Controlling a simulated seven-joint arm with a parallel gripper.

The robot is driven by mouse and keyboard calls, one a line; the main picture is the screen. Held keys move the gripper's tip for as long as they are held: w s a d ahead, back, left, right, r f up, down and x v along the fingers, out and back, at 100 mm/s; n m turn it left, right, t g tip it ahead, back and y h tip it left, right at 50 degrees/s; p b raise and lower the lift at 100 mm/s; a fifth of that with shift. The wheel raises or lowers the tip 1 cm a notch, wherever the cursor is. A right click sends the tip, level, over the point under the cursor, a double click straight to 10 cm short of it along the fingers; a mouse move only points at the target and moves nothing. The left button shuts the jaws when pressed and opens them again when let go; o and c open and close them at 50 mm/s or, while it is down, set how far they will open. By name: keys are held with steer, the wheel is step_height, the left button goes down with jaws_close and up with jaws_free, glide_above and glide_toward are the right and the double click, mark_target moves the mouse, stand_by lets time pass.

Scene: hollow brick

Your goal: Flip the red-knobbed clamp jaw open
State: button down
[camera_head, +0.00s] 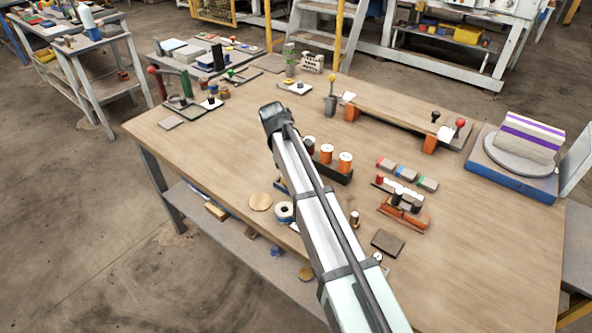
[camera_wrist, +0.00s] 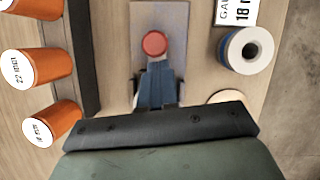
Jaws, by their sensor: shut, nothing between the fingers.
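In the wrist view, a round red knob (camera_wrist: 153,44) shows from above over a grey plate (camera_wrist: 172,18). It looks like the clamp's knob; the jaw and the rest of the clamp are largely hidden behind my gripper. My gripper (camera_wrist: 157,72) is shut and empty, its blue-grey tips just below the knob in the picture. I cannot tell whether they touch it. In the head view, my arm hides both the gripper and this clamp.
Orange cylinders (camera_wrist: 24,67) in a dark rack (camera_wrist: 84,55) stand close on the left in the wrist view. A white-and-blue roll (camera_wrist: 246,50) lies on the right. In the head view, other red-balled fixtures stand at the table's left (camera_head: 152,70) and right (camera_head: 461,123).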

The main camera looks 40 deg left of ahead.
steer(key=d, duration=0.3)
steer(key=shift+s+d, duration=0.1)
steer(key=shift+d, duration=0.2)
stand_by(0.3)
steer(key=shift+a+r, duration=0.15)
steer(key=shift+r, duration=0.05)
steer(key=v, duration=0.9)
steer(key=shift+r, duration=0.3)
steer(key=shift+a, duration=0.15)
